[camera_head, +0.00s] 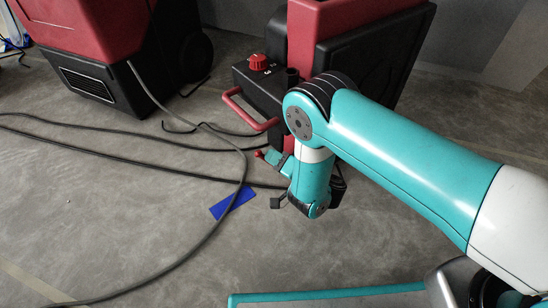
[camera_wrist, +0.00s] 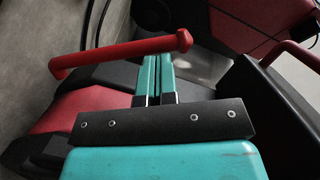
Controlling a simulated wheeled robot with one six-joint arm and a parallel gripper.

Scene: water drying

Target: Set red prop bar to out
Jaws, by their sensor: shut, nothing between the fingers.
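The red prop bar (camera_wrist: 120,51) crosses the upper left of the wrist view as a straight red rod with a thicker knob at its right end. In the head view only a small red end (camera_head: 259,154) shows, at the tips of my gripper (camera_head: 268,157). In the wrist view my gripper (camera_wrist: 154,62) has its two teal fingers shut together and empty. The fingertips reach up to the underside of the bar, near its knob end. Whether they touch it I cannot tell. The rest of the bar is hidden by my arm in the head view.
A red and black machine (camera_head: 345,40) stands behind my arm, with a red knob (camera_head: 258,62) and a red U-shaped handle (camera_head: 245,112). Another red machine (camera_head: 85,30) is at the left.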

